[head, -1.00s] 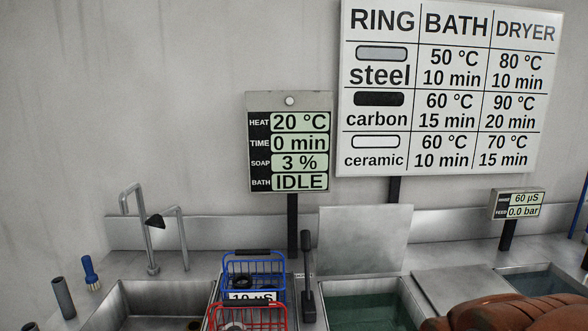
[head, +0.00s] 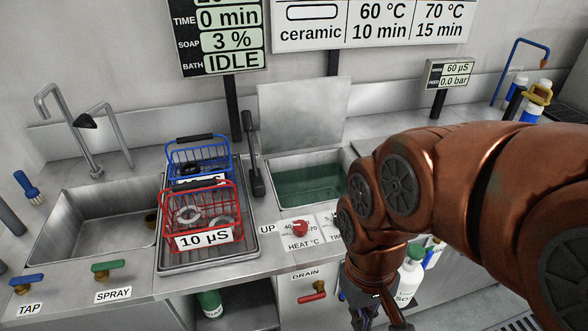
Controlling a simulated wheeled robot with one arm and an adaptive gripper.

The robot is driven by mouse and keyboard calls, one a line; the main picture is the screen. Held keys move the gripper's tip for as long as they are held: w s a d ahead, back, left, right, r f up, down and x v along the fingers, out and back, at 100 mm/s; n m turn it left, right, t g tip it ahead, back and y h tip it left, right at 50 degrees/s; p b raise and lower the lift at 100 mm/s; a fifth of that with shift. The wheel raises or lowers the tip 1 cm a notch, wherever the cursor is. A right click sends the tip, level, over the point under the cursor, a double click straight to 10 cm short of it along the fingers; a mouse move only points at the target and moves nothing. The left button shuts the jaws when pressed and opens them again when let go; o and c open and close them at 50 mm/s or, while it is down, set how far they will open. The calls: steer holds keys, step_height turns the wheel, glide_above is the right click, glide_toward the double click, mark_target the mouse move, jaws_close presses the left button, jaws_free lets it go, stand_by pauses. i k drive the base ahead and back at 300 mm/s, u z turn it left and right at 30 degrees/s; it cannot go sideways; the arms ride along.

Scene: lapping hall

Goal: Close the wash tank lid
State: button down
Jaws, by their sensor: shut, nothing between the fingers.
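The wash tank lid (head: 303,115) is a square grey metal panel standing up, open, at the back edge of the wash tank. The wash tank (head: 308,188) is filled with green liquid, and its right part is hidden behind my arm. My gripper (head: 378,322) is shut and empty, low in the picture in front of the counter. It points down, well below and to the right of the lid, and its fingertips run to the bottom edge of the picture.
A red basket (head: 178,220) holding rings and a blue basket (head: 170,160) stand on a tray left of the tank. A dark lever (head: 253,165) rises beside the tank. A red heat knob (head: 300,228) and red drain handle (head: 312,298) are in front. A sink (head: 60,225) lies left.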

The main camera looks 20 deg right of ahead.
mark_target(294, 115)
steer(key=z, duration=1.6)
steer(key=i, duration=0.65)
steer(key=u, duration=2.45)
